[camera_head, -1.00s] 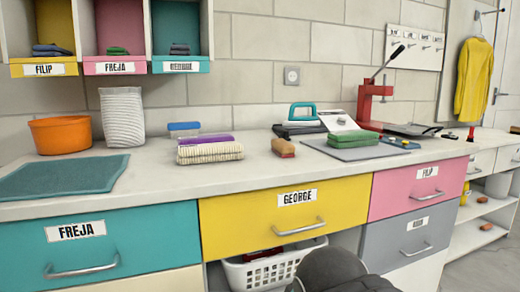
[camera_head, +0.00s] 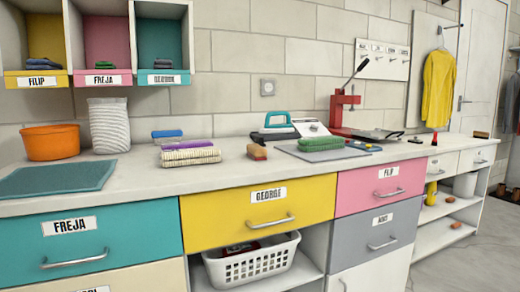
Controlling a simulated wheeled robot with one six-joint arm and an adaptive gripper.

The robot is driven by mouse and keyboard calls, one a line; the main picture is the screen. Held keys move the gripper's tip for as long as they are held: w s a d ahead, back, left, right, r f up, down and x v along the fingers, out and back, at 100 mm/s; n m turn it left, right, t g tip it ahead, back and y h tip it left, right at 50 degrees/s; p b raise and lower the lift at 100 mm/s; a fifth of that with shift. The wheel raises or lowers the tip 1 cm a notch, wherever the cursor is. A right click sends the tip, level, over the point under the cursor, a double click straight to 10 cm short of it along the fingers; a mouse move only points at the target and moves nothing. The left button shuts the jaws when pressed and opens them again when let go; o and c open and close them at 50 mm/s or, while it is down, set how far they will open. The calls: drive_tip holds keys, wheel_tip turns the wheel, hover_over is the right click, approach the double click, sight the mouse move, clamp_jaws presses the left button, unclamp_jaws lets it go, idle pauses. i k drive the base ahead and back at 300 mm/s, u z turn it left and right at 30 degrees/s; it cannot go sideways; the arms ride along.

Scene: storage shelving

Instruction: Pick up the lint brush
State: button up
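A small brown wooden block-shaped brush (camera_head: 257,152) lies on the counter, right of the folded cream towel. It may be the lint brush, but it is too small to be sure. A small red and black item (camera_head: 434,138) stands farther right on the counter, and I cannot tell what it is. My gripper is not in view.
The long counter (camera_head: 225,171) has drawers below. Near the brush are folded towels (camera_head: 190,157), a teal-handled iron (camera_head: 282,122), a green folded cloth (camera_head: 320,143) on a grey board, and a red press (camera_head: 345,104). A white basket (camera_head: 250,266) sits below the yellow drawer.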

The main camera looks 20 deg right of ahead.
sight(258, 153)
drive_tip(key=z, duration=0.15)
drive_tip(key=i, duration=0.85)
drive_tip(key=z, duration=0.1)
